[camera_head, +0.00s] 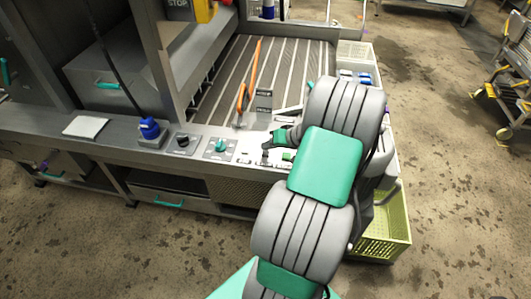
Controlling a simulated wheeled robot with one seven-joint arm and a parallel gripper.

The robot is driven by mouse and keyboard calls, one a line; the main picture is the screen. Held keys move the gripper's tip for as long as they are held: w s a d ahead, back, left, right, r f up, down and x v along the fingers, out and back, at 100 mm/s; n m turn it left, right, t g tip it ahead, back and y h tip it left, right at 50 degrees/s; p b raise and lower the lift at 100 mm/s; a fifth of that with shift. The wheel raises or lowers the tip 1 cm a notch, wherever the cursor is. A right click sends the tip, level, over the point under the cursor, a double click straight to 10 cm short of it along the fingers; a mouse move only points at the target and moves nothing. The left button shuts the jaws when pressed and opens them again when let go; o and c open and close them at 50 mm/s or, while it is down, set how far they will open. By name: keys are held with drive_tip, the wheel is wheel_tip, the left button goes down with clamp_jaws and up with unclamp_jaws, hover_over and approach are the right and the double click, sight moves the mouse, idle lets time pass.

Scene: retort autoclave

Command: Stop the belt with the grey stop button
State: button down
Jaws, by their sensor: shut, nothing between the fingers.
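My gripper (268,148) is over the front control ledge, at the end of my grey and green arm. Its fingers look small and dark and are shut, with nothing between them. A small green button or marker (287,156) shows just right of the fingertips. Small dark and pale fittings (246,159) lie just left of them. I cannot make out the grey stop button for certain; it may be among these fittings or hidden by my gripper and arm. The slatted belt (285,62) runs behind the ledge. I cannot tell whether the fingers touch anything.
A yellow-green crate (385,240) is at the right. Floor is open at lower left.

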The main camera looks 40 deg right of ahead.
sight(268, 153)
drive_tip(key=shift+f, duration=0.1)
drive_tip(key=shift+f+b, duration=0.3)
drive_tip(key=shift+b, duration=0.1)
drive_tip(key=shift+f+b, duration=0.45)
drive_tip(key=shift+f, duration=0.15)
idle(0.6)
drive_tip(key=shift+r, duration=0.15)
drive_tip(key=shift+r+p, duration=0.65)
drive_tip(key=shift+r, duration=0.2)
drive_tip(key=shift+r, duration=0.1)
drive_tip(key=shift+r+p, duration=1.7)
drive_tip(key=shift+r, duration=0.75)
